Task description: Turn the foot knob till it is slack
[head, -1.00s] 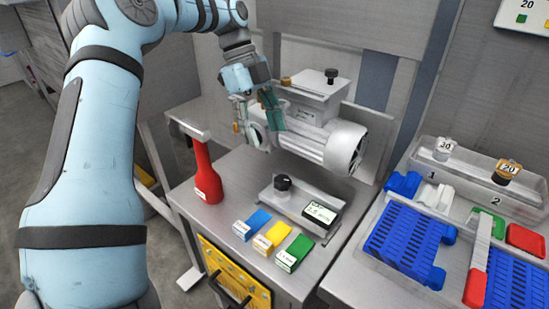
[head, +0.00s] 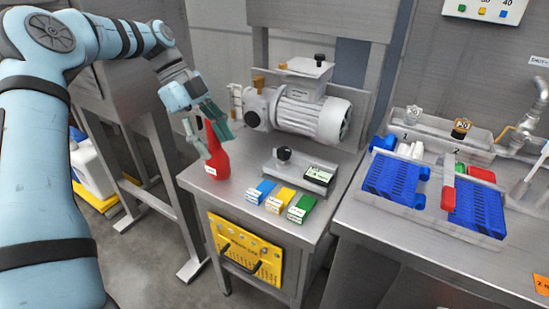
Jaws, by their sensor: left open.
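A machine with a ribbed grey motor (head: 312,118) stands at the back of the steel bench (head: 235,190). A black knob (head: 320,60) sits on its top box and a brass-coloured knob (head: 258,82) stands at its left end. Another black knob (head: 283,154) is on a low grey plate in front of the motor. I cannot tell by sight which one is the foot knob. My left gripper (head: 207,140) is open and empty, left of the machine, overlapping the red bottle (head: 218,162) in the picture. My right gripper is out of view.
Blue (head: 261,191), yellow (head: 280,200) and green (head: 301,208) blocks lie at the bench front. A right-hand counter holds blue racks (head: 397,180) and a tap (head: 527,120). A white jug (head: 90,168) stands at left.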

